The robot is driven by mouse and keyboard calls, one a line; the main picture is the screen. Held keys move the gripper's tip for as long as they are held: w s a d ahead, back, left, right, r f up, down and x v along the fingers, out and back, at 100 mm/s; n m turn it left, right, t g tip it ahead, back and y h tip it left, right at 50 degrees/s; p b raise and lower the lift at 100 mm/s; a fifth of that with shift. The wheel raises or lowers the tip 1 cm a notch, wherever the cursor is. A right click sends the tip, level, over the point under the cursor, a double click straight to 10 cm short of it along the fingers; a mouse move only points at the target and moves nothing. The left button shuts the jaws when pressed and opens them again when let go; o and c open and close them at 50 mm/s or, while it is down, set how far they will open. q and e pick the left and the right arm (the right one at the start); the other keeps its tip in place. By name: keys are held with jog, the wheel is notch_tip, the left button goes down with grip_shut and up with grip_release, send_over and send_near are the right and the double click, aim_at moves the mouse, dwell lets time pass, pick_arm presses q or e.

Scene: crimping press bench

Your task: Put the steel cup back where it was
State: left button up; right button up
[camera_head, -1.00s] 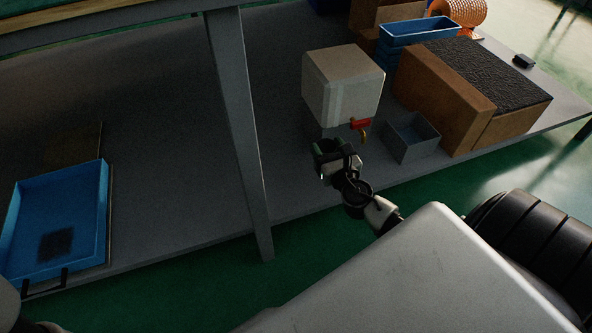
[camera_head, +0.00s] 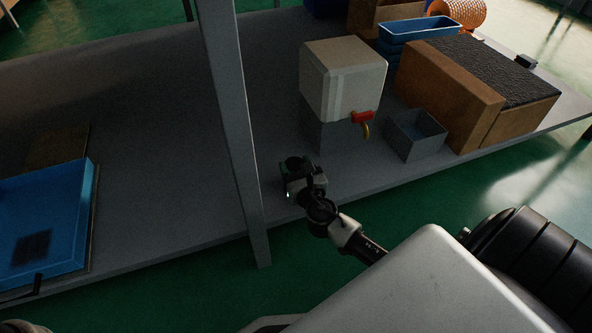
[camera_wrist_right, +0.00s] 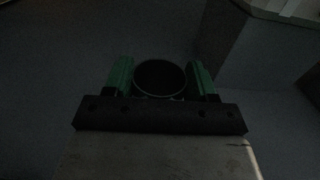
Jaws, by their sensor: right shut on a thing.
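The steel cup (camera_wrist_right: 160,78) shows its round dark mouth between the two green-padded fingers of my right gripper (camera_wrist_right: 162,82) in the right wrist view. The right gripper is shut on the cup. In the head view my right gripper (camera_head: 296,168) is over the grey shelf's front part, just right of the table leg; the cup is small and dark there, and its gap to the shelf is unclear. Of my left arm only bits show at the bottom left corner; a dark finger-like part stands by the blue tray, and its jaw state is unclear.
The table leg (camera_head: 235,130) is close to my right gripper's left. A blue tray (camera_head: 91,205) lies far left. Mid-left shelf (camera_head: 160,130) is clear.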

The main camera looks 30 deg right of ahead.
jog(key=shift+f, duration=0.15)
jog(key=o, duration=1.3)
jog(key=shift+o, duration=0.2)
jog(key=shift+r, duration=0.3)
jog(key=p+v, duration=0.3)
jog(key=v, duration=0.9)
